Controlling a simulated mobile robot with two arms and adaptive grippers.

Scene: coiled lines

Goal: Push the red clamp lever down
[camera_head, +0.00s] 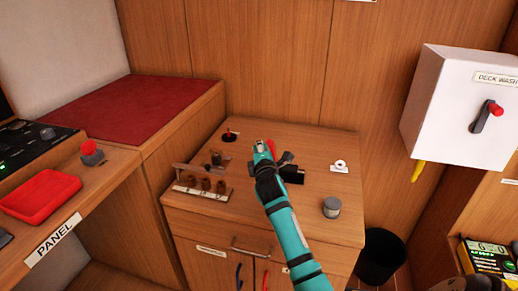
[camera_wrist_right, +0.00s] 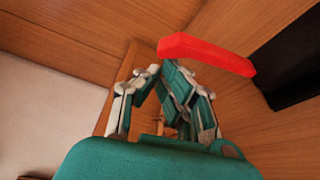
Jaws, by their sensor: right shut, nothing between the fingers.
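The red clamp lever (camera_wrist_right: 205,50) shows in the right wrist view as a red bar reaching from the dark clamp body (camera_wrist_right: 290,62) towards my fingertips. In the head view only a small red piece of the lever (camera_head: 271,147) shows beside my right gripper (camera_head: 262,147), which hides the rest. In the wrist view my right gripper (camera_wrist_right: 163,75) is shut and empty, its tips close to the lever's free end. I cannot tell whether they touch. My left gripper is not in view.
The wooden cabinet top (camera_head: 305,215) also carries a rack with brown pegs (camera_head: 205,185), a grey can (camera_head: 332,207), a small red-topped knob (camera_head: 229,134) and a white roll (camera_head: 340,164). A white switch box (camera_head: 440,100) hangs at right.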

